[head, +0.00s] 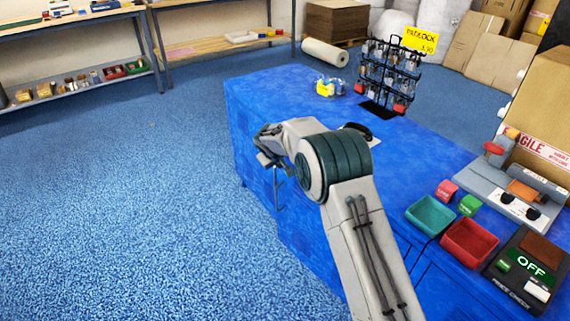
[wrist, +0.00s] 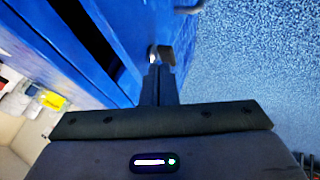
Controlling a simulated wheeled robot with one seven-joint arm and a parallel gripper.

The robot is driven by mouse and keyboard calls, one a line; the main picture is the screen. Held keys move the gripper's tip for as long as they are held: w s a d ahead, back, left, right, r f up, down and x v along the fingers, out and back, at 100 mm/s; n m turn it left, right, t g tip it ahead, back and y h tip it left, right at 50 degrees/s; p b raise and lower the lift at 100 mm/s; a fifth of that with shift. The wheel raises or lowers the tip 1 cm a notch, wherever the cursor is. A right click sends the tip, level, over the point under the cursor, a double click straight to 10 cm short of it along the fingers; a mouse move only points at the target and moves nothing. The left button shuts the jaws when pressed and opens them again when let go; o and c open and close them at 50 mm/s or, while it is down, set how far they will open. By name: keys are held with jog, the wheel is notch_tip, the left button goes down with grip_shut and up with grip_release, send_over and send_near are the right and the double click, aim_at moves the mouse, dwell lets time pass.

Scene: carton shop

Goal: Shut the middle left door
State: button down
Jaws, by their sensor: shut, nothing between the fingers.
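The blue counter (head: 290,95) has blue cabinet fronts on its left side, partly hidden by my arm. In the wrist view, a blue door panel (wrist: 130,28) stands beside a long dark gap (wrist: 85,35), so it looks ajar; I cannot tell for sure that it is the middle left door. A grey handle (wrist: 187,8) shows at the top of that view. My gripper (wrist: 160,55) is shut and empty, with its fingertips close to the blue panel's edge; touching or apart is unclear. In the head view my gripper (head: 268,150) hangs at the counter's left edge.
The counter holds a padlock rack (head: 390,70), a teal tray (head: 430,215), a red tray (head: 470,243) and a card terminal (head: 522,268). Shelves (head: 75,90) stand at the back left. The blue carpet (head: 130,200) left of the counter is clear.

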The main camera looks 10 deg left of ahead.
jog(key=shift+w+d+m, duration=0.3)
jog(key=shift+w+d, duration=0.35)
jog(key=shift+w, duration=0.1)
